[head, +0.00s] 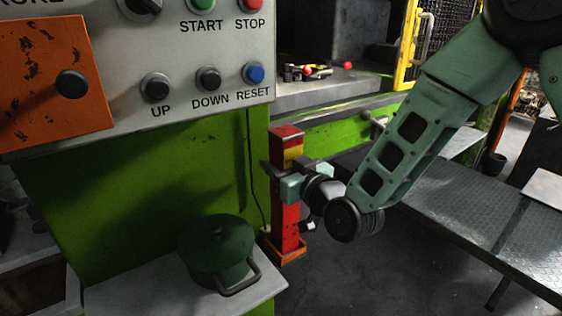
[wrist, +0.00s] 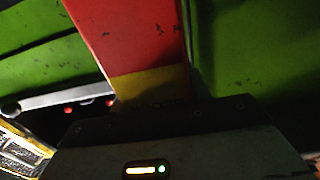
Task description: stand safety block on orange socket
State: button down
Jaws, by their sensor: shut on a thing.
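The safety block (head: 287,215) is a tall red post with a yellow band near its top. It stands about upright beside the green press frame in the head view. Its lower end is at the orange socket (head: 291,249) on the floor; I cannot tell whether it is fully seated. My gripper (head: 288,172) is shut on the block near the yellow band, coming from the right. In the wrist view the block's red and yellow faces (wrist: 130,40) fill the upper middle, right in front of my gripper. The fingertips are hidden there.
A control panel (head: 205,45) with several buttons hangs at upper left. The press bed (head: 310,95) holds small loose items. A dark tread-plate table (head: 470,230) lies to the right.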

jog(key=shift+f+b, duration=0.1)
jog(key=shift+b, duration=0.2)
jog(key=c, duration=0.7)
grip_release()
